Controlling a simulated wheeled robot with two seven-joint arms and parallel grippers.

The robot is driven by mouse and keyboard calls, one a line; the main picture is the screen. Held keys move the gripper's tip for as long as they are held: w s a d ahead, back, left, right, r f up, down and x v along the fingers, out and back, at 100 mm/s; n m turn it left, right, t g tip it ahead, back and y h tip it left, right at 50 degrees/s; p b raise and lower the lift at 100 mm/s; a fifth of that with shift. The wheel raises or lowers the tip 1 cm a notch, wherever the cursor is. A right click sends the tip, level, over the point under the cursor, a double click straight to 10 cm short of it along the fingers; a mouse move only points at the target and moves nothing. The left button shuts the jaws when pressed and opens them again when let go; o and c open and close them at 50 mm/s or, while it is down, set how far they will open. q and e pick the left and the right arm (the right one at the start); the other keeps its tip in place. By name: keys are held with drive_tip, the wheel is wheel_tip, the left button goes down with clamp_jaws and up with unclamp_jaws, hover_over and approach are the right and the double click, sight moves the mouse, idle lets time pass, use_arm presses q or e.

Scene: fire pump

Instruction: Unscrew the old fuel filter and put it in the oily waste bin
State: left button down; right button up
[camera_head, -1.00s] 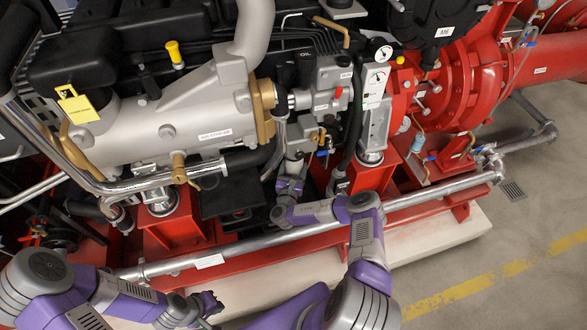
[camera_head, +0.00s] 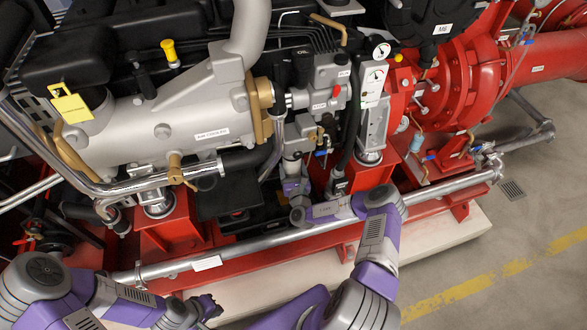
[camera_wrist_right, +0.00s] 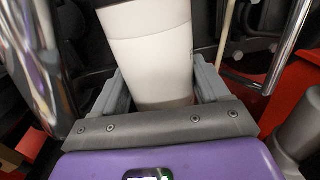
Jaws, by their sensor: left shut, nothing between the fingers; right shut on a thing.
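The old fuel filter is a white cylinder (camera_wrist_right: 150,55) filling the upper middle of the right wrist view. My right gripper (camera_wrist_right: 153,85) is shut on it, with one grey finger on each side. In the head view the filter (camera_head: 291,168) shows only as a small pale piece above my right gripper (camera_head: 292,181), below the grey filter housing (camera_head: 298,143). I cannot tell whether its thread is still engaged. My left gripper (camera_head: 214,306) is shut and empty at the bottom, in front of the pump frame. No oily waste bin is in view.
A chrome pipe (camera_head: 260,243) runs along the front of the red base frame (camera_head: 165,232), close under my right forearm. A black hose (camera_head: 346,150) hangs right of the filter. The grey floor (camera_head: 500,235) at the right is clear.

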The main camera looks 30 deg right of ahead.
drive_tip(key=shift+f+b, duration=0.45)
drive_tip(key=shift+f, duration=0.95)
drive_tip(key=shift+s, duration=0.1)
drive_tip(key=shift+s+a+r+p, duration=0.1)
drive_tip(key=shift+s+a+p, duration=0.05)
drive_tip(key=shift+s+p, duration=0.5)
drive_tip(key=p+v, duration=0.5)
drive_tip(key=v, duration=0.3)
drive_tip(key=shift+s+d, duration=0.25)
drive_tip(key=shift+d, duration=0.1)
drive_tip(key=shift+p+v, duration=0.75)
drive_tip(key=shift+v, duration=0.35)
drive_tip(key=shift+d, duration=0.15)
